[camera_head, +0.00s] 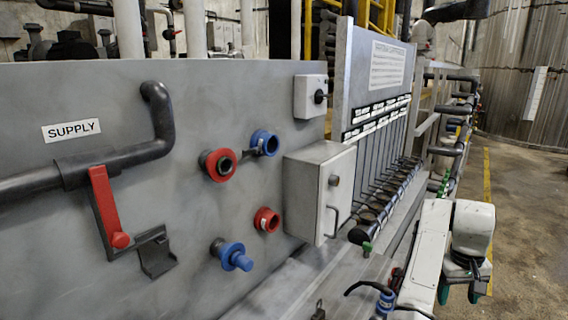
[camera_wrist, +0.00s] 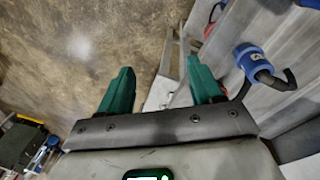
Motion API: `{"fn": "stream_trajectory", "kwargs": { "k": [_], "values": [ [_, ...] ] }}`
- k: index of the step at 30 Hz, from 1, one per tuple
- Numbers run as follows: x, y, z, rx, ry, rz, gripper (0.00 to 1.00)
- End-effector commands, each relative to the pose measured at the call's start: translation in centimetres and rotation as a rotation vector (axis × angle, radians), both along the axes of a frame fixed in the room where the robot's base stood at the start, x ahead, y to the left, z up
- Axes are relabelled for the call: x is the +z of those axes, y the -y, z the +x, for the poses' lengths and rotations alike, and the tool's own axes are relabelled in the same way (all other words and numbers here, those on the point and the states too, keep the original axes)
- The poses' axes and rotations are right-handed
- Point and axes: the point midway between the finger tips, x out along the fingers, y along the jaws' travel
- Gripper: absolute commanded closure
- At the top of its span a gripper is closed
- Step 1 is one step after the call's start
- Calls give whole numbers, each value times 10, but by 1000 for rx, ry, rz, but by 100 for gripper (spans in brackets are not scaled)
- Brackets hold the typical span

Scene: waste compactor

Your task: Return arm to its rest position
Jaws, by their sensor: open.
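My gripper (camera_wrist: 160,66) shows in the wrist view with two green fingers spread wide apart. Nothing is between the fingertips; the brown floor and a pale grey part show beyond them. In the head view, my white arm is folded at the lower right.
A grey panel (camera_head: 225,105) with a red-handled supply valve (camera_head: 105,205), red and blue fittings and a control box (camera_head: 318,190) fills the left. Hoses on a rack (camera_head: 385,205) run along it. A blue connector (camera_wrist: 252,60) is near my right finger. Open floor (camera_head: 525,220) lies right.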

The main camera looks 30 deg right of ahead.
Motion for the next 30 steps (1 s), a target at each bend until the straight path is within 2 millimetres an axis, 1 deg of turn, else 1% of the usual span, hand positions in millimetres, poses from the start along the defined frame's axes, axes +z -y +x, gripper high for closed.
{"fn": "stream_trajectory", "kwargs": {
  "k": [1, 5, 8, 11, 14, 20, 21, 23, 27, 30],
  "values": [
    [-8, -4, -4, 5, -11, -18, 35],
    [-27, -17, -12, 28, -24, -69, 35],
    [-45, -34, -19, 66, -30, -118, 35],
    [-63, -56, -25, 118, -30, -158, 35],
    [-82, -82, -32, 180, -21, -185, 35],
    [-117, -147, -53, 325, 9, -184, 35],
    [-124, -162, -58, 357, 15, -176, 35],
    [-134, -186, -68, 403, 25, -155, 35],
    [-152, -244, -97, 504, 52, -86, 35],
    [-160, -282, -119, 560, 66, -24, 35]
  ]
}}
